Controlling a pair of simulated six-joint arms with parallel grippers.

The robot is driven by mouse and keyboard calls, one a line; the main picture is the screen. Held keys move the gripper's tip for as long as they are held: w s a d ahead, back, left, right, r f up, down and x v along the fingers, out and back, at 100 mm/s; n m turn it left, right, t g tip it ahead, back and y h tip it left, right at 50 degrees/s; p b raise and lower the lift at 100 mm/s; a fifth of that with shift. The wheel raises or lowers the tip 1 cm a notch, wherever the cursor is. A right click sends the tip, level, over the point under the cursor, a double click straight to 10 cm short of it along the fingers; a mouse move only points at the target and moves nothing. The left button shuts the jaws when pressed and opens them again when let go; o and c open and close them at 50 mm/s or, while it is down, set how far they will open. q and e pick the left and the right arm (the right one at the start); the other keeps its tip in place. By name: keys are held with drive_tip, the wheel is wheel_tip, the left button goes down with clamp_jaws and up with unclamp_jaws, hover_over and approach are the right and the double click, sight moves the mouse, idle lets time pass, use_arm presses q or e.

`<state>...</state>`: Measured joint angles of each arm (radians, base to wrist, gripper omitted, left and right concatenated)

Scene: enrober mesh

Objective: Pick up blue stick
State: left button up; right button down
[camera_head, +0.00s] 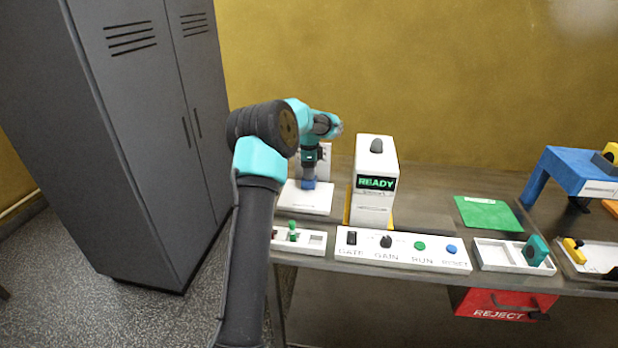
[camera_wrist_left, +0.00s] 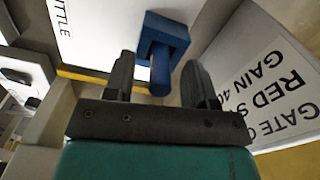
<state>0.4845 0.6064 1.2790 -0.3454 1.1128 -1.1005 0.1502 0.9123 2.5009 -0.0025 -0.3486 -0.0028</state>
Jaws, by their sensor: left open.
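The blue stick (camera_wrist_left: 160,72) shows in the left wrist view as a round blue shaft with a square blue block at one end. My left gripper (camera_wrist_left: 157,78) is open, with one dark finger on each side of the shaft and visible gaps between. In the head view the blue piece (camera_head: 309,184) is at the white base plate (camera_head: 304,200), just under my left gripper (camera_head: 311,170). The gripper hides part of it there. My right gripper is in neither view.
A white box reading READY (camera_head: 375,185) stands just right of my left gripper. A control panel (camera_head: 403,252) and a white tray with a green piece (camera_head: 299,240) line the front edge. A printed sign (camera_wrist_left: 285,95) stands close in the wrist view.

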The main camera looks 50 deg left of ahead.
use_arm(q)
drive_tip(key=shift+c, duration=0.2)
clamp_jaws()
idle(0.4)
drive_tip(key=shift+r, duration=0.15)
wheel_tip(320, 180, up, 10)
drive_tip(key=shift+f, duration=0.15)
idle(0.3)
idle(0.4)
